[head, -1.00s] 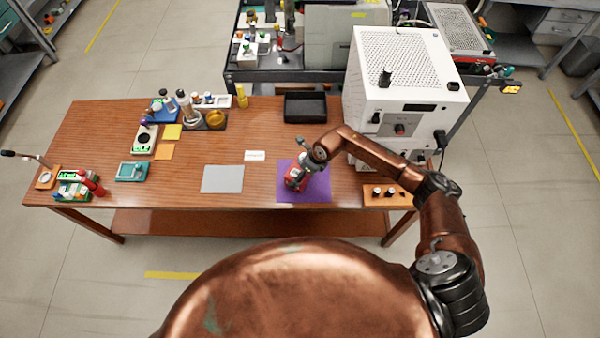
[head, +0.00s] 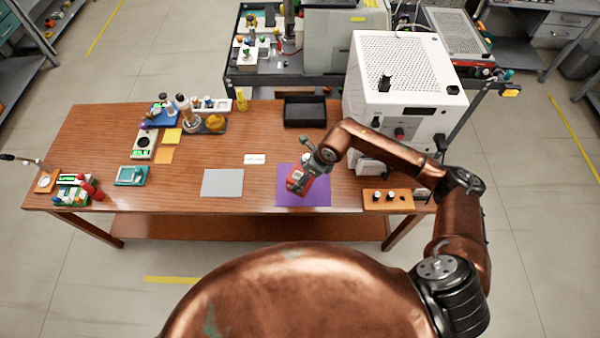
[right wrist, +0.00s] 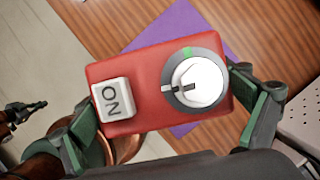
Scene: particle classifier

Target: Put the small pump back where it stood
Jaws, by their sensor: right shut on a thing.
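The small pump, a red box (right wrist: 145,62) with a white ON switch and a grey-and-white dial, is between the fingers of my right gripper (right wrist: 168,118). In the head view the pump (head: 295,180) is over the purple mat (head: 310,198), tilted, and looks raised off it. My right gripper (head: 308,171) is shut on the pump and partly covers it from above. The wrist view shows parts of the purple mat (right wrist: 180,24) and wooden table beneath the pump.
A grey mat (head: 222,183) and a white label card (head: 254,158) lie left of the purple mat. A black tray (head: 304,111) is behind. A large white machine (head: 400,85) and an orange block with black knobs (head: 388,200) stand to the right.

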